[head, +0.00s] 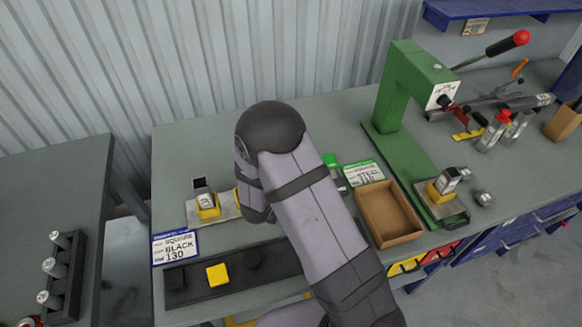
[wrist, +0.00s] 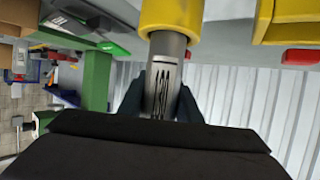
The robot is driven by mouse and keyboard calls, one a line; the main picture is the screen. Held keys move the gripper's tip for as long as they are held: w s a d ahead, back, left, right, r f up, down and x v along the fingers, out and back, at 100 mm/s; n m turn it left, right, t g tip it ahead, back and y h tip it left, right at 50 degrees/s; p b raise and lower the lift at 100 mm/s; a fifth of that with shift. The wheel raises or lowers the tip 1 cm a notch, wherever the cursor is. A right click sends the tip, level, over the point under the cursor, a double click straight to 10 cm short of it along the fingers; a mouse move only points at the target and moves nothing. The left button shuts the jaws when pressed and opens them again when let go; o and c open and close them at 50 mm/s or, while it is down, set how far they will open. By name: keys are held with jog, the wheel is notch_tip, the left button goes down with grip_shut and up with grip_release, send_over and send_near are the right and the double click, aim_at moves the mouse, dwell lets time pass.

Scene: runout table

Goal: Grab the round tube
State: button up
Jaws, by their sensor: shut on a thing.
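The round tube (wrist: 166,70) is a grey metal cylinder with a dark-marked label, seen in the wrist view. One end meets a thick yellow round piece (wrist: 170,22) at the top of that view. My gripper (wrist: 160,98) has a dark finger on each side of the tube and is shut on it. The tube's other end is hidden behind the dark gripper body. In the head view my arm covers the gripper, and I cannot pick out the held tube there.
A green press (head: 395,95) stands at the right with an empty cardboard box (head: 388,214) beside it. A metal plate (head: 228,209) holds a grey piece in a yellow base left of my arm. A black tray (head: 290,268) lies in front.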

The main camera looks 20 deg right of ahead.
notch_tip(320, 180, up, 6)
jog(key=shift+r+b, duration=0.15)
jog(key=shift+b, duration=0.3)
